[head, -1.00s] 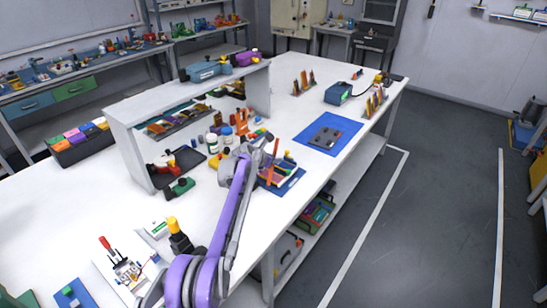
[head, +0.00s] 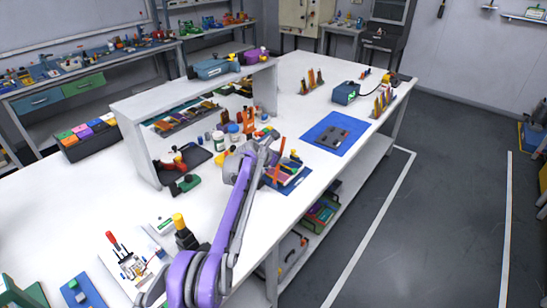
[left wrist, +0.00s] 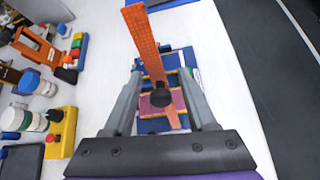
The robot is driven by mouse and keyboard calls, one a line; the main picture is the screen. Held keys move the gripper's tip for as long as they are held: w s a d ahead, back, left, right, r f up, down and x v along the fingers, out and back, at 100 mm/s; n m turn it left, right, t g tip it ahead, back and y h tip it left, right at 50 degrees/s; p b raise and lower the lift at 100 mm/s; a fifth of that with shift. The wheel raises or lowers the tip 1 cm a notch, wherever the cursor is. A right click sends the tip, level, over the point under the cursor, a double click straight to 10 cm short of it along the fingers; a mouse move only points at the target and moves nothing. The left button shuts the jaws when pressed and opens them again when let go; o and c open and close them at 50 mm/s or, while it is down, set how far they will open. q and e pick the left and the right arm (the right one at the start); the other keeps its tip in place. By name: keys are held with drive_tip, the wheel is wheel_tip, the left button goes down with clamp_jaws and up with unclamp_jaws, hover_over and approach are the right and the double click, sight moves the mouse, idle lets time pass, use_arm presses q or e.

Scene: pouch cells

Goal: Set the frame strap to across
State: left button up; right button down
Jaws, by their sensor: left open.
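The frame is a blue base (head: 297,183) near the table's right edge, with coloured layers in it; it also shows in the left wrist view (left wrist: 187,60). Its orange strap (head: 278,150) stands up steeply from it. In the left wrist view the strap (left wrist: 148,45) runs from the top edge down between my fingers, looking wider at its raised end. A black knob (left wrist: 162,98) shows beside the strap's lower part. My left gripper (left wrist: 160,78) is open around the strap and knob, not visibly closed on either. In the head view the gripper (head: 270,152) is beside the frame, its fingertips partly hidden.
White bottles (left wrist: 30,82) and a yellow block (left wrist: 62,130) stand left of the frame. An orange stand (left wrist: 38,45) is farther off. A blue mat with a dark plate (head: 335,135) lies beyond the frame. The table's right edge is close by.

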use_arm(q)
drive_tip(key=b+v, duration=0.1)
drive_tip(key=v, duration=0.9)
drive_tip(key=shift+b, duration=0.4)
use_arm(e)
drive_tip(key=shift+s+f, duration=0.2)
drive_tip(key=shift+f, duration=0.4)
drive_tip(key=shift+s+f, duration=0.15)
drive_tip(key=shift+f, duration=0.45)
use_arm(q)
drive_tip(key=shift+s, duration=0.1)
